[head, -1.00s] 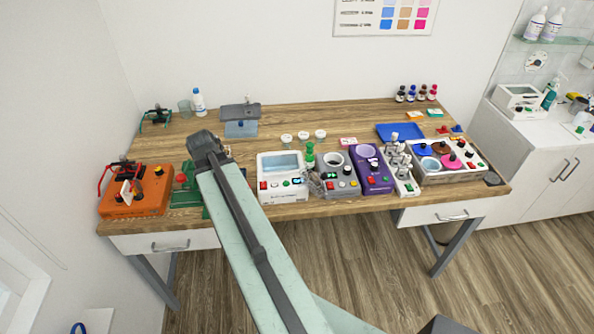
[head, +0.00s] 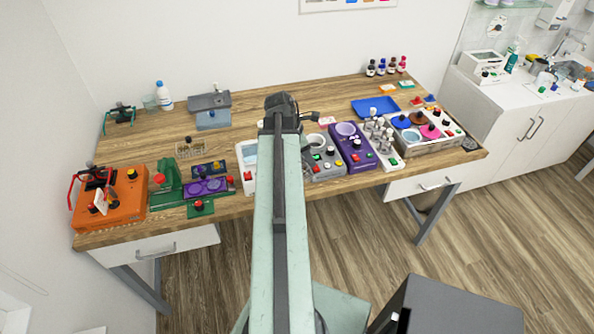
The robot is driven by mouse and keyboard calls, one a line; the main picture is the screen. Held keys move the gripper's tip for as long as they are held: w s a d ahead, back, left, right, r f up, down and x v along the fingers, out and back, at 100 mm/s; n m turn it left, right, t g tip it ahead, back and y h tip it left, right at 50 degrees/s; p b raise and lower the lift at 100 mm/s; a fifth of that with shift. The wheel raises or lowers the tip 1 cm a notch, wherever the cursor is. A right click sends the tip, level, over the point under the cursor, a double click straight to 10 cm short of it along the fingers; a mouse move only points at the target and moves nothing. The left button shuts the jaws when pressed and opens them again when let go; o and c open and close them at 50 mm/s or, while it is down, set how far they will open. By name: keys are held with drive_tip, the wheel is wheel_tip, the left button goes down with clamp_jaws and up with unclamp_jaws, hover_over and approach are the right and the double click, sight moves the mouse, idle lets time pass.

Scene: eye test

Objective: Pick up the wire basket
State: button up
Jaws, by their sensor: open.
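A small tan wire basket (head: 181,152) stands on the wooden bench, left of my arm and behind the green and purple devices. It is small in the picture, and its fine shape is hard to make out. My gripper (head: 311,118) is at the far end of my arm, over the middle of the bench, to the right of the basket and apart from it. Only a small dark part of it shows beside the wrist; the rest is hidden behind the arm. It is open and not on the basket.
An orange device (head: 122,205) stands at the bench's front left, beside a green press (head: 166,190). A purple device (head: 352,157) and a grey device (head: 326,166) stand right of my arm. A blue tray (head: 375,107) lies behind them.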

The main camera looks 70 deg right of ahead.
sight(312, 172)
drive_tip(key=b+x, duration=0.5)
drive_tip(key=shift+a+f, duration=0.15)
drive_tip(key=shift+f, duration=0.05)
drive_tip(key=shift+r, duration=0.2)
clamp_jaws()
